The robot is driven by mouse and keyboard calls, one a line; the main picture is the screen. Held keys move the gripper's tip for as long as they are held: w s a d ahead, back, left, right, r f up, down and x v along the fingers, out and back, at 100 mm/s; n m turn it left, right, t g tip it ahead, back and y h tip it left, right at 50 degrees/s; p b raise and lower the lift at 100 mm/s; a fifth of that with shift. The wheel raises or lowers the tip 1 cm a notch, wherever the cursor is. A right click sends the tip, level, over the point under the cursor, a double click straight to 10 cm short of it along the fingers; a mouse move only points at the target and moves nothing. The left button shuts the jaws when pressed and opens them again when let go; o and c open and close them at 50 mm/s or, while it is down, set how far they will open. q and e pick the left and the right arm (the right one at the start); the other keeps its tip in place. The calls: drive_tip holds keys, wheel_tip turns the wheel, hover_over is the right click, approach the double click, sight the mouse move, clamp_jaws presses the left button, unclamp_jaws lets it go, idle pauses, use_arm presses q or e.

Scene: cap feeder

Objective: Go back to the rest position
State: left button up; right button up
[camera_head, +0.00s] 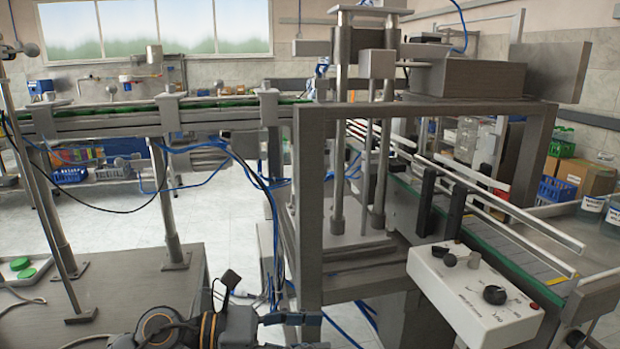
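My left gripper (308,332) is at the bottom middle, at the end of my dark arm with orange rings. Its two fingers point right and stand apart, with nothing visible between them. It is in front of the cap feeder's metal frame (308,210); I cannot tell whether it touches the frame. My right gripper is not clearly in view; only a small dark part shows at the bottom right edge. Green caps (22,266) lie in a light tray (8,278) at the lower left.
A white control box (470,300) with knobs juts out at the lower right. The conveyor (520,250) runs along the right side. Blue hoses (270,215) hang near the frame. A metal table (120,290) stands at left. Clear bottles (592,203) stand at the right edge.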

use_arm(q)
drive_tip(key=w+a+r+n+t+y, duration=0.1)
drive_tip(key=w+a+r+n+t, duration=0.15)
drive_tip(key=n+t, duration=0.7)
drive_tip(key=w+a+r+n+t+y, duration=0.1)
drive_tip(key=a+r+n+t, duration=0.35)
drive_tip(key=n, duration=0.85)
drive_tip(key=s+a+f+n+g+y, duration=0.1)
drive_tip(key=a+f+n+y, duration=0.4)
drive_tip(key=f+n+y, duration=0.3)
drive_tip(key=s+a+f+n+y, duration=0.1)
drive_tip(key=a+f+n+y, duration=0.5)
drive_tip(key=f+n, duration=0.45)
drive_tip(key=s+a+f+n+g, duration=0.1)
drive_tip(key=s+f+n+g, duration=0.3)
drive_tip(key=s+f+g, duration=0.55)
drive_tip(key=s+a+f+n+g, duration=0.15)
drive_tip(key=s+f+n, duration=0.4)
drive_tip(key=s, duration=0.85)
wheel_tip(320, 180, down, 23)
drive_tip(key=g+p, duration=0.2)
drive_tip(key=p, duration=0.1)
drive_tip(key=s+a+f+m+g+p, duration=0.1)
drive_tip(key=s+a+f, duration=0.1)
drive_tip(key=s+f, duration=1.3)
drive_tip(key=s, duration=0.3)
drive_tip(key=shift+s+a+f+p, duration=0.2)
drive_tip(key=shift+a+f+p, duration=0.1)
drive_tip(key=shift+p, duration=0.1)
